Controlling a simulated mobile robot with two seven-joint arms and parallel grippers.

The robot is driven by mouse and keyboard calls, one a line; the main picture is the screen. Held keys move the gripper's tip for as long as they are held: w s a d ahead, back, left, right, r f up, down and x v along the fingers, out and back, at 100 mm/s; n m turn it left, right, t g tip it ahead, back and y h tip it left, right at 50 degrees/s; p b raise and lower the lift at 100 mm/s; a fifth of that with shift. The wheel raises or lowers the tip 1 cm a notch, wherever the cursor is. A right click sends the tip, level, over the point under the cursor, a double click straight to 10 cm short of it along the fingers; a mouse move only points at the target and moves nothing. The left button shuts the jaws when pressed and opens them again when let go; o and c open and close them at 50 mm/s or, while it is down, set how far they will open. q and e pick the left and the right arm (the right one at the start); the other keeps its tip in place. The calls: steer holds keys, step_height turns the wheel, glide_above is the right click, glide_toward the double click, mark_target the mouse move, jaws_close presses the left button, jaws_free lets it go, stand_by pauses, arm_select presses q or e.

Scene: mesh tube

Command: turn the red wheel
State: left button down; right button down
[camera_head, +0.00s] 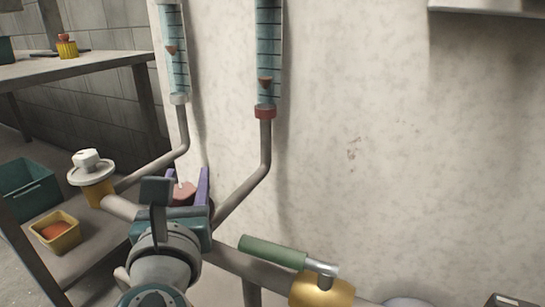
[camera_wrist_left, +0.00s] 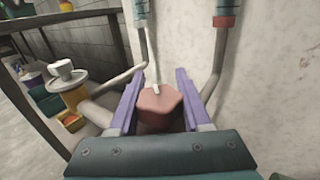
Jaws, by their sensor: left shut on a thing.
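The red wheel (camera_wrist_left: 160,104) is a faded red, lobed knob with a small pale stem or pointer on its top. It sits between the purple fingers of my left gripper (camera_wrist_left: 157,100) in the left wrist view, and the gripper is shut on it. In the head view my left gripper (camera_head: 188,188) reaches toward the wall, and the wheel (camera_head: 183,190) shows only in part between the fingers. The gripper body and wrist hide its lower part and the pipe under it. My right gripper is not in view.
A white knob on a yellow valve (camera_head: 98,190) stands to the left. A green-handled brass valve (camera_head: 322,290) is to the right. Two gauge tubes, one with a red collar (camera_head: 265,112), hang on the wall. A shelf holds a teal crate (camera_head: 28,187) and yellow bin (camera_head: 57,233).

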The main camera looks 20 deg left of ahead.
mark_target(184, 203)
arm_select(q)
steer(key=shift+s+a+n+g+y+b, duration=0.15)
steer(key=shift+a+n+g+y+b, duration=0.1)
steer(key=shift+n+g+y, duration=0.6)
steer(key=shift+s+a+n+g+y+b, duration=0.1)
steer(key=shift+n+g+y+b, duration=0.15)
steer(key=shift+n+g+y, duration=0.6)
steer(key=shift+y, duration=0.4)
steer(key=shift+c, duration=1.8)
jaws_free()
steer(key=p+v, duration=0.1)
steer(key=v, duration=0.9)
steer(key=shift+p, duration=0.4)
steer(key=shift+s+r, duration=0.1)
